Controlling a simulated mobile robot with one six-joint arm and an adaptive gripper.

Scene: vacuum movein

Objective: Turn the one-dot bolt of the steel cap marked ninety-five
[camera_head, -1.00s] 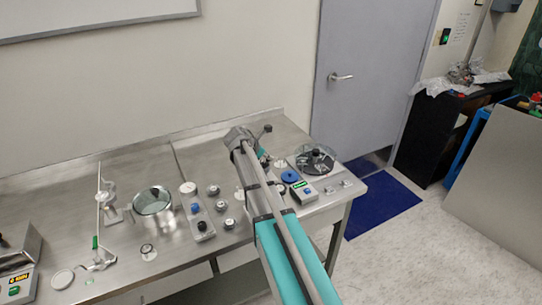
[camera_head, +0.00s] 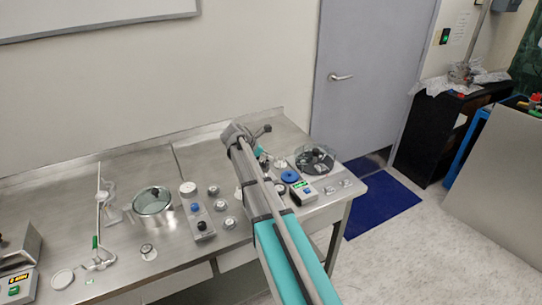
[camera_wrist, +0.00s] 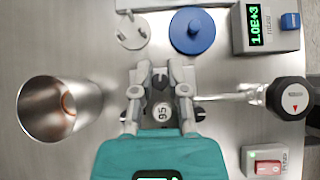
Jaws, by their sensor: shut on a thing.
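The steel cap (camera_wrist: 161,112) marked 95 sits under my gripper in the wrist view, with dark bolts around its edge. One dark bolt (camera_wrist: 160,76) lies at the far side of the cap, between the fingertips of my gripper (camera_wrist: 160,80), which is shut on it. Two more dark bolts show at the cap's sides, the right one (camera_wrist: 198,112) more clearly. Dot marks on the bolts are too small to read. In the head view my arm hides the cap.
An open steel cylinder (camera_wrist: 60,108) stands left of the cap. A pipe leads right to a black knob (camera_wrist: 290,97). A blue disc (camera_wrist: 192,30), a white part (camera_wrist: 132,31) and a gauge (camera_wrist: 265,28) lie beyond. A red-switch box (camera_wrist: 268,166) sits near right.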

